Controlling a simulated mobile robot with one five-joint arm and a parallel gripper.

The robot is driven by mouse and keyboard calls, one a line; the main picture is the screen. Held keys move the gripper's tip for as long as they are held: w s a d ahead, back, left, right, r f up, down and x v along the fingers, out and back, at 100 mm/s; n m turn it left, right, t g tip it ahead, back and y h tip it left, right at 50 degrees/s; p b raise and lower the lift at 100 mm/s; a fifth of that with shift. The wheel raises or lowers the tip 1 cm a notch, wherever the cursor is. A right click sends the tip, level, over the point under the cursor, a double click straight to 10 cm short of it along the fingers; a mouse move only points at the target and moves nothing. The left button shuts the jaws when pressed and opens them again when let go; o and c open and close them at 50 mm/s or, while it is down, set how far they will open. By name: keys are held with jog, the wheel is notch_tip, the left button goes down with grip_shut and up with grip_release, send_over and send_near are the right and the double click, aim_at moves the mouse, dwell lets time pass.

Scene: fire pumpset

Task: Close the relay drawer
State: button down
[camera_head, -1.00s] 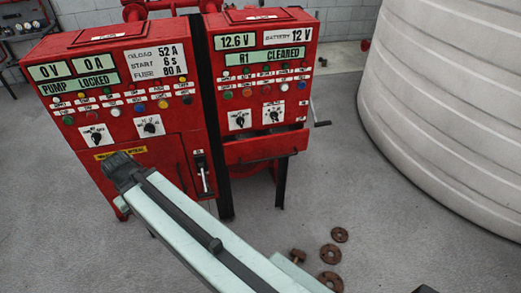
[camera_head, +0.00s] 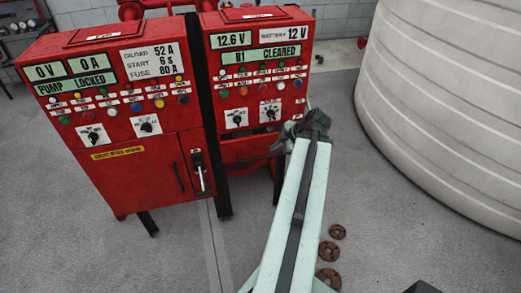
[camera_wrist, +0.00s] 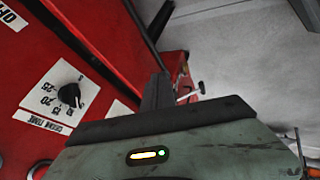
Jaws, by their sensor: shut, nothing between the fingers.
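The relay drawer (camera_head: 238,151) is the red drawer low on the right-hand red cabinet (camera_head: 262,88), below its two rotary knobs. A dark gap shows above its front, and it seems to stand out a little. My arm hides its right part. My gripper (camera_head: 279,146) is shut and empty, in front of the drawer's right side in the head view; I cannot tell whether it touches. In the wrist view, a red cabinet face with a black knob (camera_wrist: 70,95) fills the left, and dark gripper parts show near the middle.
A large pale ribbed tank (camera_head: 450,110) stands at the right. Several rusty flanges (camera_head: 329,252) lie on the floor.

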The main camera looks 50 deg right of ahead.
jog(key=b, duration=0.9)
send_near(254, 153)
notch_tip(254, 153, down, 5)
jog(key=a, duration=0.2)
jog(key=shift+w+d+r+p, duration=0.25)
jog(key=shift+w+d+r, duration=0.1)
jog(key=shift+w, duration=0.15)
jog(key=shift+w+d+r+p, duration=0.25)
jog(key=shift+w+d, duration=0.1)
jog(key=shift+w, duration=0.15)
jog(key=shift+w+d, duration=0.25)
jog(key=shift+w, duration=0.15)
